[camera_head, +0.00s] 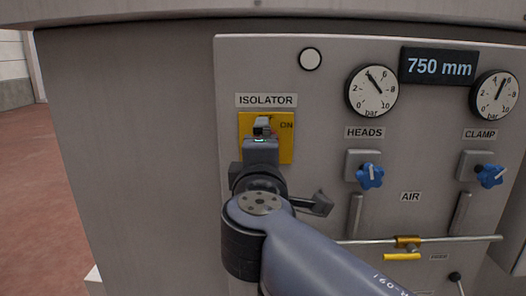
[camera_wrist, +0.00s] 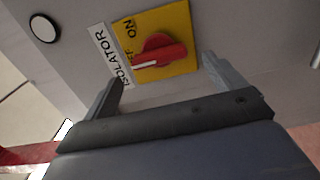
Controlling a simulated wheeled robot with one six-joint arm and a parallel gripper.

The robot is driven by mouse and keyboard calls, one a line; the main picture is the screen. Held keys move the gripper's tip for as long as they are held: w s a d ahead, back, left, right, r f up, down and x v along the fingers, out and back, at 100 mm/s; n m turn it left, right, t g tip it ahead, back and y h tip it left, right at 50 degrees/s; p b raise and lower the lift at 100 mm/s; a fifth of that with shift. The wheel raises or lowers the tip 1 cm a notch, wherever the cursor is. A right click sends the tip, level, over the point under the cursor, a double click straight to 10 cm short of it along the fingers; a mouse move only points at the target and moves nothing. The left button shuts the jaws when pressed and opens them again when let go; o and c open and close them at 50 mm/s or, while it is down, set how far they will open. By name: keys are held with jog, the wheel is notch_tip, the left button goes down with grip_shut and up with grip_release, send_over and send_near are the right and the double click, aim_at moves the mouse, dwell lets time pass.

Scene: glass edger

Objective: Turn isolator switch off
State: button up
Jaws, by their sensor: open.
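The isolator switch is a red knob (camera_wrist: 168,52) on a yellow plate (camera_head: 284,150) under the ISOLATOR label. In the wrist view, the white-marked end of its handle points at the OFF lettering and covers part of it. ON stands clear to the side. My gripper (camera_wrist: 163,69) is open and empty, with one finger on each side of the knob and visible gaps to both. It seems just in front of the plate. In the head view my gripper (camera_head: 262,128) hides the knob.
To the right are two gauges (camera_head: 371,92), two blue valve knobs (camera_head: 370,176), a 750 mm display (camera_head: 439,67) and a horizontal rail (camera_head: 460,237) with a yellow fitting. A round white lamp (camera_head: 310,59) sits above the label. The panel left of the plate is bare.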

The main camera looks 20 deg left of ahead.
jog(key=v, duration=0.5)
jog(key=shift+s+b, duration=0.1)
jog(key=shift+b, duration=0.25)
jog(key=p+x, duration=0.2)
jog(key=x, duration=0.9)
jog(key=shift+d, duration=0.1)
jog(key=shift+s, duration=0.1)
